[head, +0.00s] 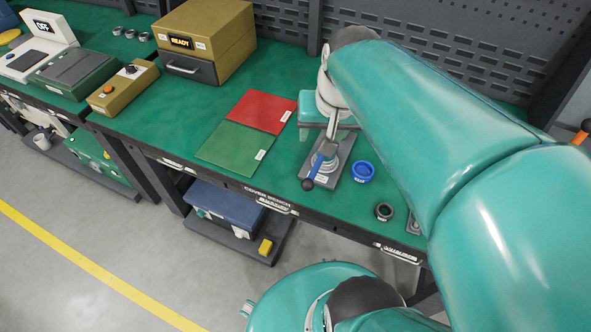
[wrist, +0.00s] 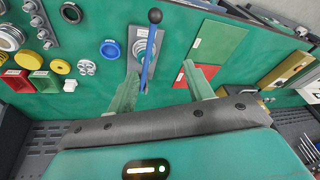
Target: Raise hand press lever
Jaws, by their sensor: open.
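The hand press stands on the green bench, with a grey base plate (head: 340,170) and a blue lever (head: 318,166) that slants down toward the bench's front edge in the head view. In the wrist view the blue lever (wrist: 149,60) ends in a black ball knob (wrist: 155,15) and crosses the grey press plate (wrist: 136,45). My gripper (wrist: 160,73) is open and empty. In the wrist view the lever's near part appears between the two green fingers, closer to the left one; I see no clear contact. In the head view my arm partly hides the press.
Red (head: 262,111) and green (head: 236,146) sheets lie left of the press. A blue ring (head: 363,171) and a dark ring (head: 384,211) sit to its right. A yellow box reading READY (head: 206,40) stands farther left. A perforated panel (head: 450,45) backs the bench.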

